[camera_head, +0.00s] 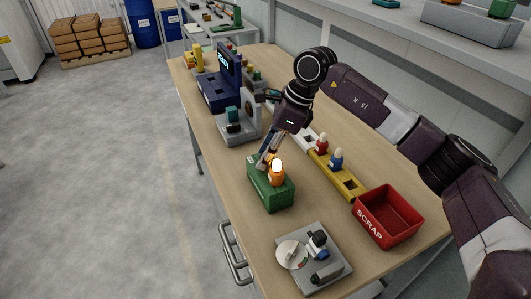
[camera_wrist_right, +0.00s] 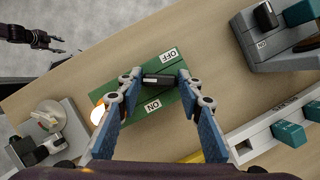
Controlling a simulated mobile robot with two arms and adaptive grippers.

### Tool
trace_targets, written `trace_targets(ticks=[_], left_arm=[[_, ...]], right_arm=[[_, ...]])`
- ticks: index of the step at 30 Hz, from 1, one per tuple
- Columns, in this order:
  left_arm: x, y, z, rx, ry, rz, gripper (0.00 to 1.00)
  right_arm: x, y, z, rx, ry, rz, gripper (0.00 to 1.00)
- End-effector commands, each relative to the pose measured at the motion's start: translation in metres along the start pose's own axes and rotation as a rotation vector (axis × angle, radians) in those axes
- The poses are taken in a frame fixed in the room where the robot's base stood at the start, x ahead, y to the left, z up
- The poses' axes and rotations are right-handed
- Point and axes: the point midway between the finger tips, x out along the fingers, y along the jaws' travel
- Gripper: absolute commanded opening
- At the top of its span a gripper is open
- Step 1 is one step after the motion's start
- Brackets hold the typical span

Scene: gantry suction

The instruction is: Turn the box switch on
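The green box switch (camera_head: 271,190) sits on the wooden bench, with an orange lamp (camera_head: 277,174) glowing brightly on top. In the right wrist view the box (camera_wrist_right: 128,76) carries a white OFF label and a white ON label, with a black switch lever (camera_wrist_right: 159,81) between them. My right gripper (camera_head: 266,160) points down over the box. Its two blue fingers (camera_wrist_right: 158,82) are apart, one on each side of the lever; I cannot tell whether they touch it. A dark gripper, apparently my left (camera_wrist_right: 48,41), shows small at the top left of the wrist view, away from the bench.
A yellow rack (camera_head: 347,184) with red and blue pieces stands right of the box, and a red SCRAP bin (camera_head: 389,219) beyond it. A grey plate with a dial (camera_head: 313,261) is in front. A grey machine (camera_head: 239,128) stands behind. Bare bench lies between them.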

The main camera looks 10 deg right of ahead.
Motion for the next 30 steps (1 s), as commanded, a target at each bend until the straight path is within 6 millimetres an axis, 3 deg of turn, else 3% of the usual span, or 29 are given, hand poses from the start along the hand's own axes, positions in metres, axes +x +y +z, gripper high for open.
trace_targets(ticks=[3, 14, 30], left_arm=[[0.000, 0.000, 0.000, 0.000, 0.000, 0.000, 0.40], [0.000, -0.001, 0.001, -0.002, -0.001, -0.001, 0.40], [0.000, 0.000, 0.000, -0.001, 0.000, 0.000, 0.40]], right_arm=[[0.000, 0.000, 0.000, 0.000, 0.000, 0.000, 0.49], [-0.005, -0.001, 0.000, 0.001, 0.000, -0.002, 0.49], [-0.104, -0.001, 0.001, 0.000, -0.002, -0.002, 0.49]])
